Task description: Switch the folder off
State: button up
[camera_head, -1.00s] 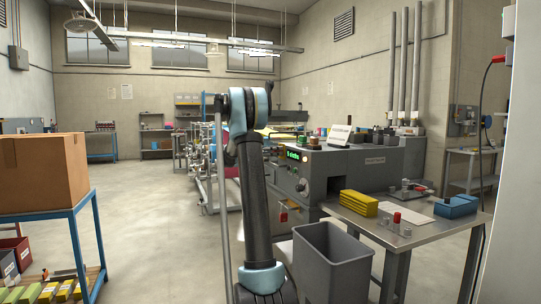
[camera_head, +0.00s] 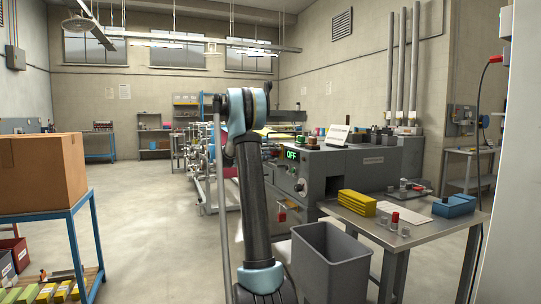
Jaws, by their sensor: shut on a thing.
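The folder (camera_head: 350,168) is a long grey machine to the right of my arm. A small display (camera_head: 291,155) on its near end reads "OFF" in green letters. A round knob (camera_head: 300,185) sits on the front face below the display, and coloured buttons stand on the top near it. My arm rises in the middle of the view and hides part of the machine's left end. My gripper does not show; it is hidden behind the arm or out of the picture.
A grey bin (camera_head: 332,262) stands on the floor in front of the folder. A steel table (camera_head: 400,231) with a yellow stack (camera_head: 357,203) and a blue box (camera_head: 455,206) is at right. A cardboard box (camera_head: 42,172) rests on a blue-framed table at left. Floor left of my arm is clear.

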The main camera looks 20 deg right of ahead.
jog(key=n, duration=0.3)
jog(key=shift+f+n, duration=0.1)
jog(key=shift+n, duration=0.2)
jog(key=shift+f+n, duration=0.1)
jog(key=shift+n, duration=1.7)
jog(key=shift+w, duration=0.1)
jog(key=o, duration=1.1)
jog(key=shift+f, duration=0.1)
jog(key=shift+a, duration=0.1)
